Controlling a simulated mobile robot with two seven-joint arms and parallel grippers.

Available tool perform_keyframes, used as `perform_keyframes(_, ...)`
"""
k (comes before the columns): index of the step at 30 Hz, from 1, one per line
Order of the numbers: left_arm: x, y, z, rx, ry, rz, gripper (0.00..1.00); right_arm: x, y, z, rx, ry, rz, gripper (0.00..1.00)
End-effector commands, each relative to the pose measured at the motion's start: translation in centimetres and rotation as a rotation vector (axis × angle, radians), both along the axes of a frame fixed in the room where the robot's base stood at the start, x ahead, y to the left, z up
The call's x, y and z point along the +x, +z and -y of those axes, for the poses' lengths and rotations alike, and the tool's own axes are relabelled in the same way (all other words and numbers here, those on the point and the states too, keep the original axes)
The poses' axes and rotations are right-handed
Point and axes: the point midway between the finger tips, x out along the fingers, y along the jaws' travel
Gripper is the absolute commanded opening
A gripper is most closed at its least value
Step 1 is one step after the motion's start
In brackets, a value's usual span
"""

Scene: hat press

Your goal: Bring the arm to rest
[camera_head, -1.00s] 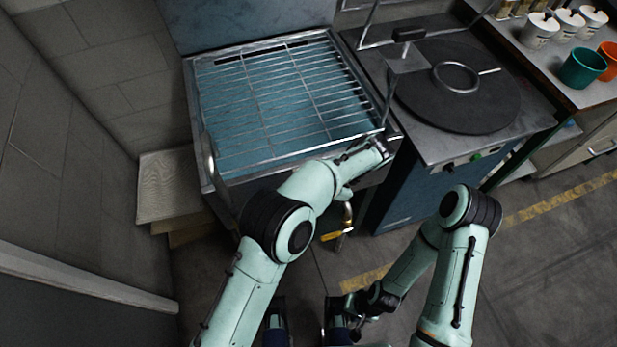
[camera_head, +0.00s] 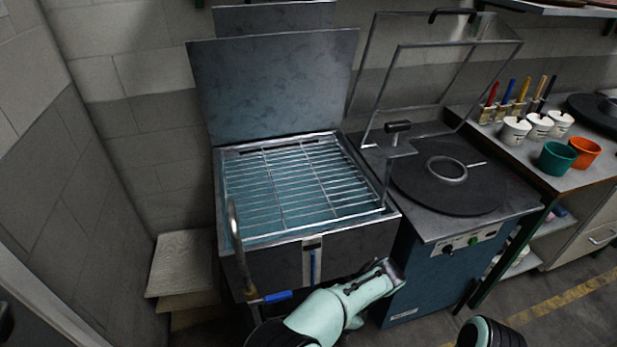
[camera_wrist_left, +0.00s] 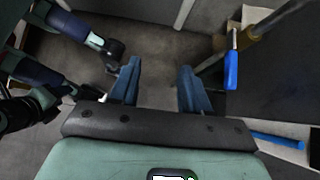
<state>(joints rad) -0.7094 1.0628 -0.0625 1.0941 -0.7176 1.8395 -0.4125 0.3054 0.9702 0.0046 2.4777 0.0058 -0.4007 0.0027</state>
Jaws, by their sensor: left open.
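My left arm comes in from the bottom of the head view, with its dark wrist end (camera_head: 385,277) in front of the vat. The fingers are not clear there. In the left wrist view, my left gripper (camera_wrist_left: 158,85) has its two blue fingers apart with nothing between them. Only a rounded dark joint of my right arm (camera_head: 490,333) shows at the bottom right of the head view. My right gripper cannot be made out.
The vat with a wire rack (camera_head: 290,185) has its lid (camera_head: 275,85) up. A blue valve handle (camera_head: 277,296) is at its front; it also shows in the left wrist view (camera_wrist_left: 232,70). A round dark plate (camera_head: 470,195) stands right of it. Cups (camera_head: 557,158) stand far right.

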Motion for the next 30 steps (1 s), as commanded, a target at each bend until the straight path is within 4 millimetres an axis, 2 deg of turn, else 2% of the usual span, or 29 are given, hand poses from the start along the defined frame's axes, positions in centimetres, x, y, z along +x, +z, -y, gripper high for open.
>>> perform_keyframes(1, -0.1, -2.6, -1.6, -0.044, 0.032, -0.024, 0.47, 0.1, 0.6, 0.0, 0.0, 0.001, 0.0, 0.47)
perform_keyframes(5, -1.4, -8.3, -3.8, -0.185, 0.119, -0.054, 0.47, 0.2, 1.6, 0.0, 0.001, 0.0, 0.002, 0.47)
perform_keyframes(8, -3.5, -12.5, -5.4, -0.298, 0.229, -0.069, 0.47, 0.4, 2.4, 0.0, 0.001, 0.002, 0.002, 0.47)
perform_keyframes(12, -7.8, -17.5, -7.2, -0.464, 0.463, -0.06, 0.47, 0.6, 3.7, 0.0, 0.002, 0.003, 0.0, 0.47)
perform_keyframes(15, -11.2, -19.8, -8.2, -0.565, 0.679, -0.019, 0.47, 0.8, 4.6, 0.0, 0.002, 0.003, 0.001, 0.47)
perform_keyframes(19, -15.1, -21.1, -9.3, -0.646, 0.986, 0.076, 0.47, 1.1, 5.9, 0.0, 0.002, 0.004, 0.002, 0.47)
perform_keyframes(24, -19.1, -20.7, -11.3, -0.656, 1.368, 0.259, 0.47, 1.7, 7.5, 0.0, 0.003, 0.005, 0.005, 0.47)
perform_keyframes(30, -21.7, -19.3, -13.6, -0.599, 1.629, 0.443, 0.47, 2.1, 8.6, 0.0, 0.003, 0.006, 0.006, 0.47)
